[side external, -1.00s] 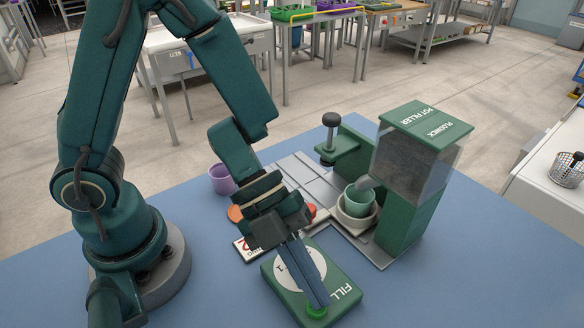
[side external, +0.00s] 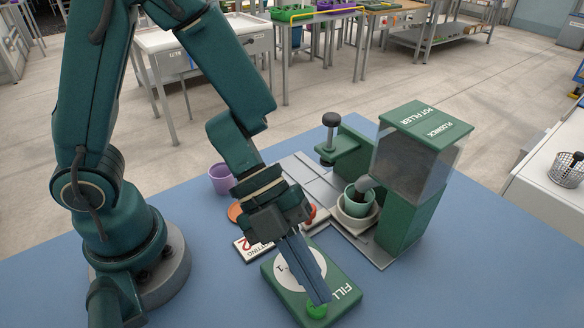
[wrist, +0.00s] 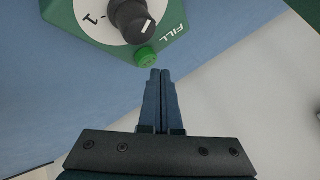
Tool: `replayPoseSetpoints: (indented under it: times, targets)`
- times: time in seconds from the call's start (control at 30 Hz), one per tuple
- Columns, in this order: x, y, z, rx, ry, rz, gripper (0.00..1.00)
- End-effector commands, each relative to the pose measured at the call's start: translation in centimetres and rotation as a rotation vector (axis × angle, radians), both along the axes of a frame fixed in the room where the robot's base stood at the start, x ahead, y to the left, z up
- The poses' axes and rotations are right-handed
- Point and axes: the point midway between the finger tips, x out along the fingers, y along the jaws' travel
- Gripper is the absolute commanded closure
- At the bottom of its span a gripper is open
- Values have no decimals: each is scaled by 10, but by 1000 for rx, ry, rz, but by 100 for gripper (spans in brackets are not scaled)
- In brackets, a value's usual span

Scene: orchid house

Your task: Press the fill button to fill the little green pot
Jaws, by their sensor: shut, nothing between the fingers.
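The green fill button (side external: 316,311) sits at the corner of the green control box (side external: 345,283), beside the word FILL; it also shows in the wrist view (wrist: 146,57). My gripper (side external: 322,302) is shut and empty, its tips close to the button; in the wrist view (wrist: 160,71) they appear beside it, and I cannot tell whether they touch. The little green pot (side external: 352,202) stands upright in a pale holder (side external: 354,222) under the spout (side external: 366,182) of the pot filler (side external: 405,210). Dark material shows at the spout and inside the pot.
A black dial knob (wrist: 133,18) stands on the box's white dial. A purple pot (side external: 220,180), an orange saucer (side external: 236,213) and a white card (side external: 250,249) lie behind my wrist. A black-knobbed lever (side external: 331,120) stands left of the filler. The blue table is clear at the front right.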

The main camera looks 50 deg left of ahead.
Motion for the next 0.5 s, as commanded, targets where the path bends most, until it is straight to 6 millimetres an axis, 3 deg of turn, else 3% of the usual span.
replayPoseSetpoints:
  times: [0.5]
  targets:
    - [0,0,8,-1,-3,-3,100]
